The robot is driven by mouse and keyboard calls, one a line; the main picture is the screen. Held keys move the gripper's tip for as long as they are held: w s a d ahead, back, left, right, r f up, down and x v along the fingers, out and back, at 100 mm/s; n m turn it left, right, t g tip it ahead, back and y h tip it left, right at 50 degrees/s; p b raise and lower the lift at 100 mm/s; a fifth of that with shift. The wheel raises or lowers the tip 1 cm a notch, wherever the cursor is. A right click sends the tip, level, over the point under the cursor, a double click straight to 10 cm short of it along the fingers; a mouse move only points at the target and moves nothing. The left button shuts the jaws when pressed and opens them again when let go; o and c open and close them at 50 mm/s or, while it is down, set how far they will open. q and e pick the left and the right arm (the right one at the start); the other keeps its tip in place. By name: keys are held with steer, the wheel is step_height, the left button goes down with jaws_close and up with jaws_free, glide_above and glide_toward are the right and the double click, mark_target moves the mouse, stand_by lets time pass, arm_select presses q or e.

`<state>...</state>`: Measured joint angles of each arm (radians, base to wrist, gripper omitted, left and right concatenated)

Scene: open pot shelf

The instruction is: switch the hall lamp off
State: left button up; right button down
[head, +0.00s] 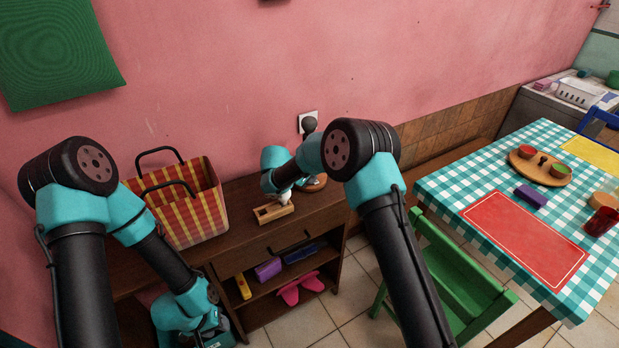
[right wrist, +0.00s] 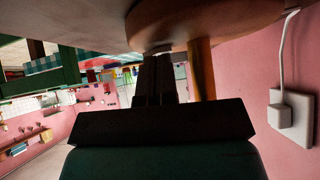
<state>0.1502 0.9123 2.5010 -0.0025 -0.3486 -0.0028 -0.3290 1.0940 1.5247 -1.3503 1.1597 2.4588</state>
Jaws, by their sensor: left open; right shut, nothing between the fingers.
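The hall lamp stands at the back right of the wooden cabinet, mostly hidden behind my right arm. Its round brown base (head: 316,184) shows beside my right gripper (head: 284,195). In the right wrist view, which looks upside down, the round base (right wrist: 205,22) and a brown post (right wrist: 201,70) are close to the shut, empty fingers (right wrist: 155,80). I cannot tell whether the fingertips touch the base, nor whether the lamp is lit. A dark rounded piece (head: 309,125) shows above my arm by the wall socket. My left gripper (head: 207,332) is low at the cabinet's left front, open.
A striped basket (head: 195,215) with black handles stands on the cabinet (head: 232,196). A small wooden tray (head: 268,213) lies near my right gripper. A white plug (right wrist: 290,116) sits in the wall socket. A green chair (head: 455,275) and checked table (head: 450,187) are at right.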

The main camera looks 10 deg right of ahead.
steer(key=shift+r, duration=0.1)
steer(key=shift+r, duration=0.45)
steer(key=r, duration=0.3)
steer(key=shift+w+a+r, duration=0.2)
steer(key=shift+a+r, duration=0.05)
steer(key=shift+a, duration=0.1)
steer(key=v, duration=0.9)
steer(key=shift+w+a, duration=0.35)
